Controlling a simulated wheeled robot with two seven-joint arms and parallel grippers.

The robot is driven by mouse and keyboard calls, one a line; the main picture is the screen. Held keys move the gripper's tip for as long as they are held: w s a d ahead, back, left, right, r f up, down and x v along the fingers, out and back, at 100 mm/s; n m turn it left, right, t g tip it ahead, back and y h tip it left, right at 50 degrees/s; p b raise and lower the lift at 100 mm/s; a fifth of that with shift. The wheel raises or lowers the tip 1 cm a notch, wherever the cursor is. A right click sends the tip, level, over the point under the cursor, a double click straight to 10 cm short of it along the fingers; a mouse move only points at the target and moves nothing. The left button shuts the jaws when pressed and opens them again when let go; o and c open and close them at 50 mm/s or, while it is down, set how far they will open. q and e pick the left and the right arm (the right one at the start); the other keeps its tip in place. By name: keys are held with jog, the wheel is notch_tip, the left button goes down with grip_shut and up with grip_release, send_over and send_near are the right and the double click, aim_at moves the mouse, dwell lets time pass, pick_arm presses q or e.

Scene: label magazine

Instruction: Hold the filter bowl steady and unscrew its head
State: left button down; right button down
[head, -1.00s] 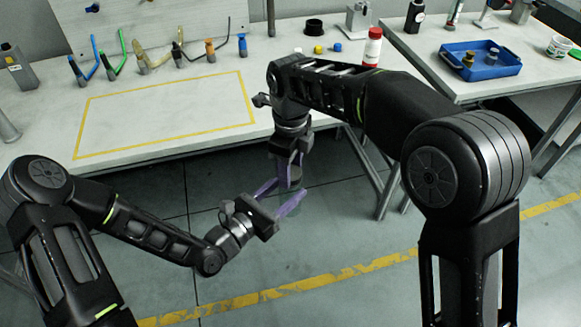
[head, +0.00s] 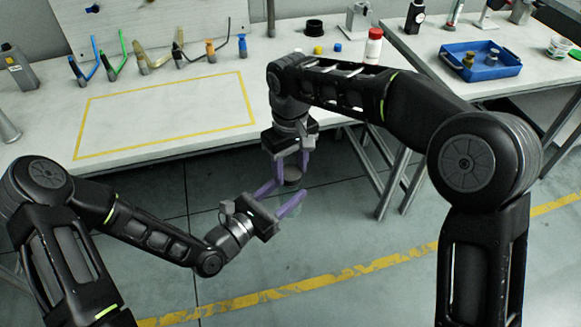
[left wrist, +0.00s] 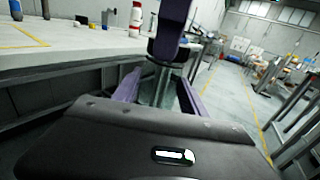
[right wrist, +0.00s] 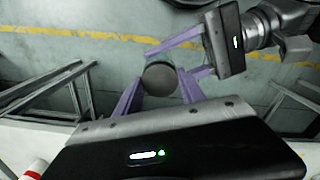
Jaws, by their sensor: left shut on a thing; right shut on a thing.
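The filter is held upright in the air between my two grippers, in front of the bench. Its dark round head (head: 292,181) is on top; it also shows from above in the right wrist view (right wrist: 160,78). The clear, greenish bowl (left wrist: 158,88) hangs below the head in the left wrist view. My left gripper (head: 289,190) comes in from the side, its purple fingers shut on the bowl. My right gripper (head: 293,172) points down from above, its purple fingers shut on the head. I cannot tell whether any gap shows between head and bowl.
The bench (head: 180,115) with a yellow taped outline is behind the grippers. A red-capped white bottle (head: 373,46) stands near its right end. A second table at right holds a blue tray (head: 490,66). Open floor lies below the filter.

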jog(key=n, duration=0.5)
jog(key=shift+n, duration=0.3)
jog(key=n, duration=1)
jog(key=shift+n, duration=0.4)
jog(key=n, duration=0.6)
jog(key=shift+n, duration=0.3)
jog(key=shift+r, duration=0.25)
jog(key=shift+r, duration=0.9)
